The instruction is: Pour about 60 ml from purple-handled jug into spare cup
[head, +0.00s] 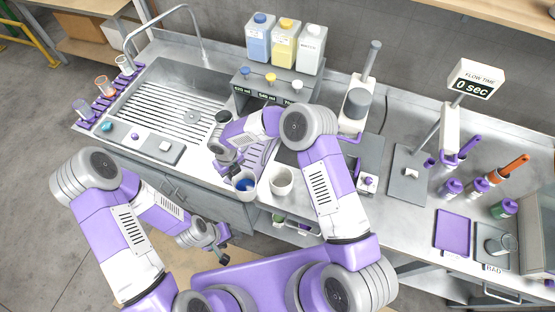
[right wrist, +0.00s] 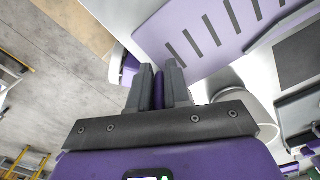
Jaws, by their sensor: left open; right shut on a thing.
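A white jug (head: 245,186) with blue liquid inside is at the counter's front edge, its mouth facing up. My right gripper (head: 229,166) is beside it. In the right wrist view this gripper (right wrist: 158,90) is shut on a purple handle (right wrist: 158,92); the jug's body is mostly hidden there. A pale cup (head: 282,182) stands just right of the jug and looks empty; I take it as the spare cup. The two look close, but I cannot tell if they touch. My left gripper (head: 216,243) is open and empty, low in front of the counter.
A purple slotted rack (head: 262,152) lies behind the jug, partly under my right arm. A sink (head: 190,95) is at the left. A dispenser stand with bottles (head: 284,45) is at the back. Brushes and bottles stand at the right.

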